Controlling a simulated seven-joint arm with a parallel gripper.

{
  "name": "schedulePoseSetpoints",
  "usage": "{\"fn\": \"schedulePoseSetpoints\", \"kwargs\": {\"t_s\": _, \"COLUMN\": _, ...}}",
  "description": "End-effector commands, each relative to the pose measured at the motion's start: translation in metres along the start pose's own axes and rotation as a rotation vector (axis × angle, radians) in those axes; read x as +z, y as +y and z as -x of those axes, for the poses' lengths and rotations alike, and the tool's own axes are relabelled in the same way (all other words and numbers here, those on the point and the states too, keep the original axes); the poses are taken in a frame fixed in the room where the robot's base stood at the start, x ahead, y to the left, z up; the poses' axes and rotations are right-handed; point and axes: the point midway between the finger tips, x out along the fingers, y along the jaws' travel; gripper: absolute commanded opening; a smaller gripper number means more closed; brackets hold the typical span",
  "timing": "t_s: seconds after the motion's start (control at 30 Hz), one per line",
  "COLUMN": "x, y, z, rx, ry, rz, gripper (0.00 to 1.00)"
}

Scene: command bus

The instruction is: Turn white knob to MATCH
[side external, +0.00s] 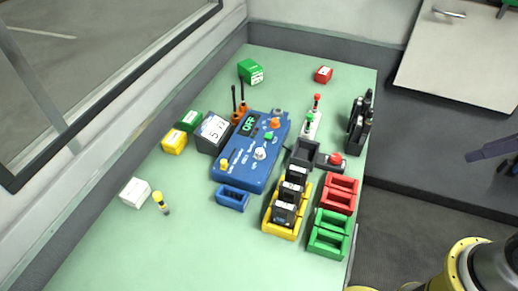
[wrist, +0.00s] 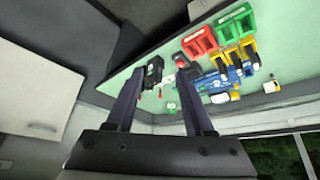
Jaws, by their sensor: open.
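The white knob (side external: 259,154) stands on the blue control box (side external: 237,172) near the middle of the green table. Printed labels on the box are too small to read, so I cannot tell which mark the knob points to. A small display (side external: 249,123) on the box appears to read OFF in green. My gripper (wrist: 160,75) is open and empty; one finger shows at the right edge of the side view, beyond the table and far from the box.
An orange knob (side external: 275,123) and yellow knob (side external: 224,164) share the box. Yellow (side external: 281,233), red (side external: 340,193) and green (side external: 328,233) trays stand at the near right. Black handsets (side external: 359,122) stand by the right table edge. The front left table is mostly clear.

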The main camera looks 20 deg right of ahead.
Motion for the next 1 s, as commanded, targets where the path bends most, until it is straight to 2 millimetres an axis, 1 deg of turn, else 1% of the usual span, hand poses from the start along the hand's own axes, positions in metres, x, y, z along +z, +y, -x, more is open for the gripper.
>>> {"fn": "schedulePoseSetpoints", "kwargs": {"t_s": 0.17, "x": 0.004, "y": 0.0, "z": 0.001, "rx": -0.001, "ry": -0.018, "rz": 0.081, "gripper": 0.58}}
{"fn": "schedulePoseSetpoints", "kwargs": {"t_s": 0.2, "x": 0.001, "y": 0.0, "z": 0.004, "rx": -0.001, "ry": -0.017, "rz": 0.122, "gripper": 0.58}}
{"fn": "schedulePoseSetpoints", "kwargs": {"t_s": 0.27, "x": -0.012, "y": 0.0, "z": 0.018, "rx": 0.0, "ry": 0.005, "rz": 0.196, "gripper": 0.58}}
{"fn": "schedulePoseSetpoints", "kwargs": {"t_s": 0.3, "x": -0.023, "y": 0.0, "z": 0.025, "rx": 0.001, "ry": 0.012, "rz": 0.245, "gripper": 0.58}}
{"fn": "schedulePoseSetpoints", "kwargs": {"t_s": 0.37, "x": -0.04, "y": -0.001, "z": 0.035, "rx": -0.001, "ry": 0.012, "rz": 0.318, "gripper": 0.58}}
{"fn": "schedulePoseSetpoints", "kwargs": {"t_s": 0.43, "x": -0.062, "y": -0.004, "z": 0.044, "rx": -0.007, "ry": 0.007, "rz": 0.403, "gripper": 0.58}}
{"fn": "schedulePoseSetpoints", "kwargs": {"t_s": 0.53, "x": -0.097, "y": -0.01, "z": 0.053, "rx": -0.023, "ry": -0.007, "rz": 0.53, "gripper": 0.58}}
{"fn": "schedulePoseSetpoints", "kwargs": {"t_s": 0.63, "x": -0.135, "y": -0.019, "z": 0.056, "rx": -0.044, "ry": -0.026, "rz": 0.661, "gripper": 0.58}}
{"fn": "schedulePoseSetpoints", "kwargs": {"t_s": 0.73, "x": -0.173, "y": -0.033, "z": 0.052, "rx": -0.072, "ry": -0.05, "rz": 0.791, "gripper": 0.58}}
{"fn": "schedulePoseSetpoints", "kwargs": {"t_s": 0.83, "x": -0.208, "y": -0.05, "z": 0.041, "rx": -0.102, "ry": -0.073, "rz": 0.913, "gripper": 0.58}}
{"fn": "schedulePoseSetpoints", "kwargs": {"t_s": 0.9, "x": -0.231, "y": -0.064, "z": 0.03, "rx": -0.124, "ry": -0.091, "rz": 0.992, "gripper": 0.58}}
{"fn": "schedulePoseSetpoints", "kwargs": {"t_s": 0.97, "x": -0.248, "y": -0.076, "z": 0.018, "rx": -0.144, "ry": -0.107, "rz": 1.058, "gripper": 0.58}}
{"fn": "schedulePoseSetpoints", "kwargs": {"t_s": 1.0, "x": -0.259, "y": -0.086, "z": 0.009, "rx": -0.158, "ry": -0.116, "rz": 1.1, "gripper": 0.58}}
